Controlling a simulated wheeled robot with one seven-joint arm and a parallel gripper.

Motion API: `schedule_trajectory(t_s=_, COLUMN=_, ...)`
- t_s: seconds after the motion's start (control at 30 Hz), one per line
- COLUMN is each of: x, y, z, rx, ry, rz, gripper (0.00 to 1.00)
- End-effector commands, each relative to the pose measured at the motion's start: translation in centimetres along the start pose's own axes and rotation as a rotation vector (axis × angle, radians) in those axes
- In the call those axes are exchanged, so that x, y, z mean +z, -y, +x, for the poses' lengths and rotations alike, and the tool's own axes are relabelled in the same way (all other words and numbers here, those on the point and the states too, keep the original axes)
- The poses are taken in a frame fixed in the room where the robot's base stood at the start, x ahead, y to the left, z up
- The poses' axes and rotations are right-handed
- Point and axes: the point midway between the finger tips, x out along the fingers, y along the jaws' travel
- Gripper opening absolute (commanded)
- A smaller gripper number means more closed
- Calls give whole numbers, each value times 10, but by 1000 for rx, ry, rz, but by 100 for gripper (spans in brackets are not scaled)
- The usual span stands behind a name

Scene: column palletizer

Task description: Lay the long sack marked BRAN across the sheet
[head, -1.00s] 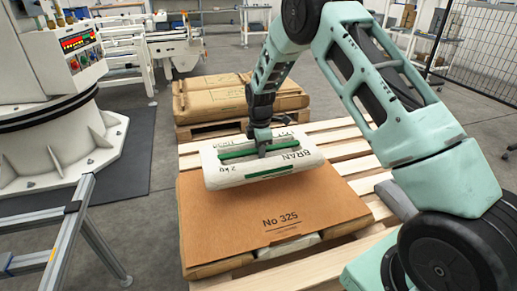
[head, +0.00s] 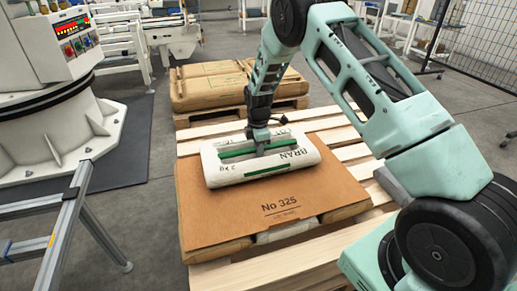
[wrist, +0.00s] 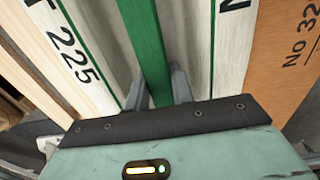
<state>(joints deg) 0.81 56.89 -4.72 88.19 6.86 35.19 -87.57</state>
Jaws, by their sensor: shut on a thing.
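The long white BRAN sack (head: 238,173) has green stripes and lies crosswise over the back part of the brown sheet (head: 235,218) marked No 325. It looks level and at or just above the sheet; I cannot tell whether it fully rests there. My gripper (head: 261,149) points down at the middle of the sack and is shut on its green band. In the wrist view the fingers (wrist: 160,88) straddle the green band, with the white sack face (wrist: 229,60) on the right and the sheet (wrist: 284,45) beyond. The sack's underside is hidden.
The sheet covers sacks (head: 283,233) on a wooden pallet (head: 340,140). A second loaded pallet (head: 215,88) stands behind. A white machine (head: 60,125) and metal rail frame (head: 68,220) stand at left. A mesh fence (head: 475,50) is at back right.

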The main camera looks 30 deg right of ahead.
Motion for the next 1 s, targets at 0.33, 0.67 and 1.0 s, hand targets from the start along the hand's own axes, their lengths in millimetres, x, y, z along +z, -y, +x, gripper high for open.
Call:
schedule_trajectory(t_s=0.33, x=0, y=0, z=1, rx=-1, ry=0, rz=0, gripper=45)
schedule_trajectory(t_s=0.67, x=0, y=-1, z=-38, rx=2, ry=-1, rz=0, gripper=45)
schedule_trajectory(t_s=1.0, x=0, y=0, z=-104, rx=1, ry=0, rz=0, gripper=45)
